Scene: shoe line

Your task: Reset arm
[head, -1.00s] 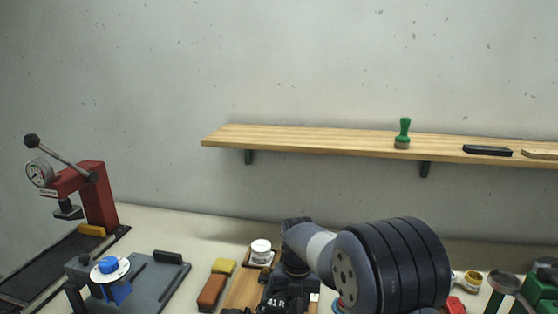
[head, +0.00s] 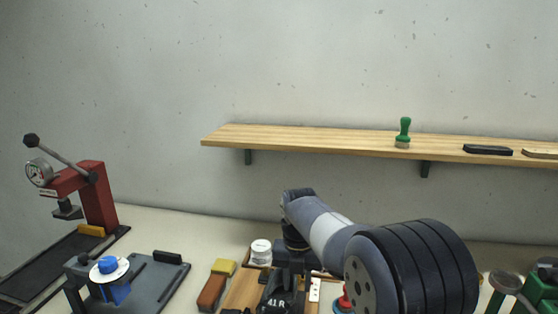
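My arm reaches in from the lower right of the head view, its large dark joint in front of the bench. Its wrist bends down over a wooden tray (head: 240,291). My gripper's fingers do not show clearly; the dark wrist parts and the bottom edge of the picture hide them. A dark piece marked "41R" (head: 278,301) lies below the wrist at the bottom edge. I cannot tell whether the gripper touches it.
A grey fixture with a blue knob (head: 108,265) and a red press (head: 97,195) stand further left. A wooden shelf (head: 310,141) holds a green-handled stamp (head: 404,133).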

